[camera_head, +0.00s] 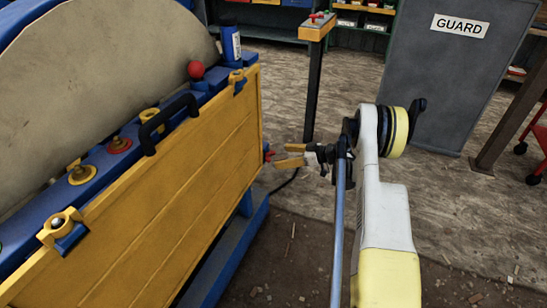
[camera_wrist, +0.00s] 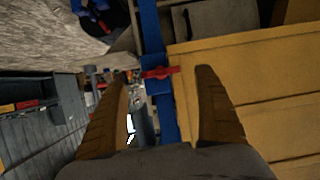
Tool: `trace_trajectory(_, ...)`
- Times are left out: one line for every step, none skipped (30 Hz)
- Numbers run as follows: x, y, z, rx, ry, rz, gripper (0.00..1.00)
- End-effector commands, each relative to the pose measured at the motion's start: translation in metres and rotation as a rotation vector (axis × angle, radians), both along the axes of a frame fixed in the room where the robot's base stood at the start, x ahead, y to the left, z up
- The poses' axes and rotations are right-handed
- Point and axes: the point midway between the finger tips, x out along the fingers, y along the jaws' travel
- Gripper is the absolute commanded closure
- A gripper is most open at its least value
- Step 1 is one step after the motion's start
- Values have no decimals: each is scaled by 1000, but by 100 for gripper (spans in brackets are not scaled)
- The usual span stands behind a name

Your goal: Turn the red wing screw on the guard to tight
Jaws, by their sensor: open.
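The red wing screw (camera_head: 268,153) is at the right end of the yellow guard (camera_head: 195,190); only a small part shows in the head view. In the wrist view the wing screw (camera_wrist: 160,72) lies crosswise on a blue upright, beside the edge of the yellow guard (camera_wrist: 260,95). My gripper (camera_head: 279,156) is open and points left at the screw, with its fingers close to it. In the wrist view my gripper (camera_wrist: 163,73) has one finger on each side of the screw. The fingers appear apart from it; the exact distance is unclear.
A black handle (camera_head: 168,122), a red knob (camera_head: 196,69) and a blue bottle (camera_head: 230,43) are along the guard's top. A control post (camera_head: 312,90) stands behind my gripper. A grey panel marked GUARD (camera_head: 440,80) stands at right. The floor between is mostly clear.

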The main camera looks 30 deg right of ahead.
Motion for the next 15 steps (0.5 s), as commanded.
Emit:
trace_trajectory(-9, -8, 5, 0, 0, -3, 19)
trace_trajectory(-14, -11, 7, 0, 0, -2, 19)
trace_trajectory(-20, -16, 11, 0, 0, -3, 19)
trace_trajectory(-24, -19, 13, 0, 0, -3, 19)
trace_trajectory(-28, -22, 15, 0, 0, -2, 19)
trace_trajectory(-33, -26, 17, 0, 0, -1, 19)
trace_trajectory(-36, -28, 19, 0, 0, -2, 19)
trace_trajectory(-38, -30, 20, 0, 0, -2, 19)
trace_trajectory(-41, -32, 22, 0, 0, -1, 19)
trace_trajectory(-43, -33, 23, 0, 0, 0, 19)
trace_trajectory(-45, -35, 23, 0, 0, 0, 19)
trace_trajectory(-46, -36, 24, 0, 0, 0, 19)
trace_trajectory(-47, -36, 24, 0, 0, 0, 19)
trace_trajectory(-47, -36, 25, 0, 0, 0, 19)
trace_trajectory(-48, -37, 25, 0, 0, 0, 19)
